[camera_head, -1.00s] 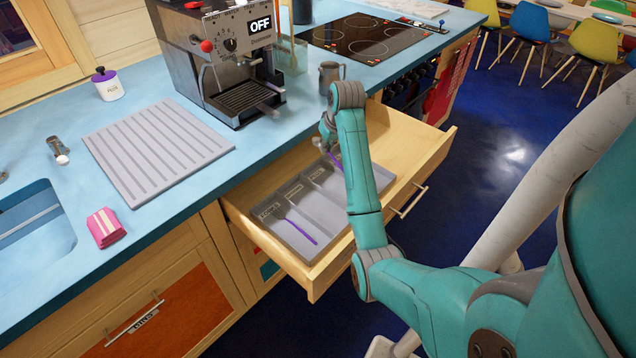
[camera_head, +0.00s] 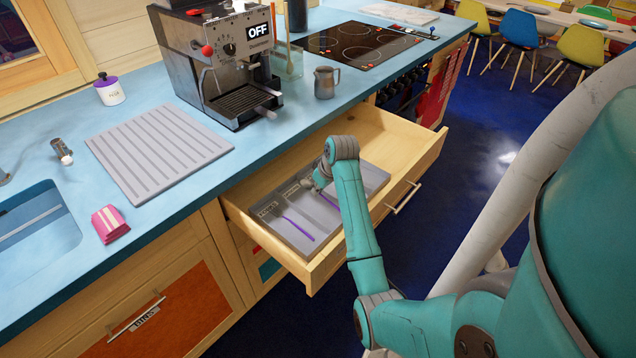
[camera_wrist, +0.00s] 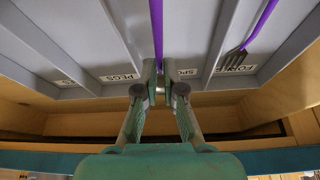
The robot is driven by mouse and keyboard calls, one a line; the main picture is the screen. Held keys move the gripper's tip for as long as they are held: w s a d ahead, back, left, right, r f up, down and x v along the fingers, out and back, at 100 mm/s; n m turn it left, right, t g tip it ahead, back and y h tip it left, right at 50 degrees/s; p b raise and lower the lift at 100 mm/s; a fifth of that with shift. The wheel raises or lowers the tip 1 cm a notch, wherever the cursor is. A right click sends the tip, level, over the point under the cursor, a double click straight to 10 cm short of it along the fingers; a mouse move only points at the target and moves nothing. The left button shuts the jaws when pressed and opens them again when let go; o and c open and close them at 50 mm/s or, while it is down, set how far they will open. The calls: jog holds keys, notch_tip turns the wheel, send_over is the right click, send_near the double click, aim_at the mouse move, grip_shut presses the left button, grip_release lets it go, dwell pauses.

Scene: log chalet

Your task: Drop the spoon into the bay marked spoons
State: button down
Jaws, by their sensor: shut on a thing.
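The spoon's bowl is hidden, and the handle points away from me in the wrist view. A bit of purple handle (camera_head: 328,200) shows beside my gripper (camera_head: 318,182) in the head view. The grey divided tray (camera_head: 308,251) lies in the open drawer. My gripper is over its bay with a label starting "SPO" (camera_wrist: 187,72), partly covered by a finger. I cannot tell if the spoon touches the bay floor. The "FORKS" bay (camera_wrist: 236,68) holds a purple-handled fork (camera_wrist: 258,28).
The bay marked "PEGS" (camera_wrist: 118,77) is on the other side of a divider. The wooden drawer (camera_head: 400,145) has free room behind the tray. A coffee machine (camera_head: 225,65), a metal jug (camera_head: 326,82) and a ribbed grey mat (camera_head: 158,150) stand on the blue counter.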

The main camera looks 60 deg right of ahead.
aim_at(328, 200)
jog(key=shift+f, duration=0.6)
jog(key=c, duration=1.2)
grip_release()
jog(key=v, duration=1.2)
